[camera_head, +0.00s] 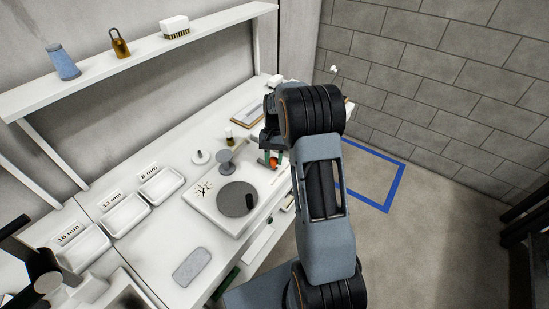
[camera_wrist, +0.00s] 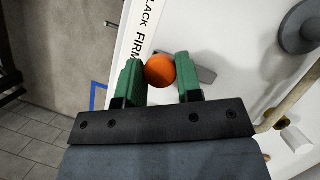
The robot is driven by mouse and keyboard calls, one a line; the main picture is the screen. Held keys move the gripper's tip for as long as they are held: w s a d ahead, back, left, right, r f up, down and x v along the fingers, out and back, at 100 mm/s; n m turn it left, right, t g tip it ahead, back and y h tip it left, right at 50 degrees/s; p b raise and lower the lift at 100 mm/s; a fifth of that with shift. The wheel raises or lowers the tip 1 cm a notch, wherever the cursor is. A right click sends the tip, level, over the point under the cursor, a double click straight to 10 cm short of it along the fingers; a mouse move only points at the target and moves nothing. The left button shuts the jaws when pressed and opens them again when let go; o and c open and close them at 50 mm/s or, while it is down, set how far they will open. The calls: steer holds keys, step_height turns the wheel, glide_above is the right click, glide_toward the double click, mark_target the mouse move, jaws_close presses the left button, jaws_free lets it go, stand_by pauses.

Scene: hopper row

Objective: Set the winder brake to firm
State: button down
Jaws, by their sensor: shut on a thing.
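The brake lever has an orange ball knob (camera_wrist: 160,71) and a flat grey arm (camera_wrist: 203,75) on the white winder base (camera_head: 205,211). My gripper (camera_wrist: 158,60) has its green fingers shut on the knob, one on each side. In the head view the knob (camera_head: 273,162) shows below my gripper (camera_head: 272,157). A printed label (camera_wrist: 140,40) reads "LACK FIRM", its start cut off by the frame. The knob is beside the FIRM end of the label, and a finger partly covers the last letter. The winder's grey disc (camera_head: 236,199) and a grey spool (camera_head: 226,160) stand to the left.
White trays (camera_head: 162,185) marked in mm line the bench on the left. A grey pad (camera_head: 192,267) lies at the front. A small bottle (camera_head: 229,136) and a white round piece (camera_head: 200,157) stand behind the winder. A shelf (camera_head: 130,60) runs above the bench.

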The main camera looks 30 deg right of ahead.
steer(key=c, duration=0.8)
jaws_free()
steer(key=b+v, duration=0.1)
steer(key=v, duration=1.2)
steer(key=shift+w+d+r, duration=0.1)
steer(key=shift+d+r, duration=0.05)
steer(key=shift+r, duration=0.15)
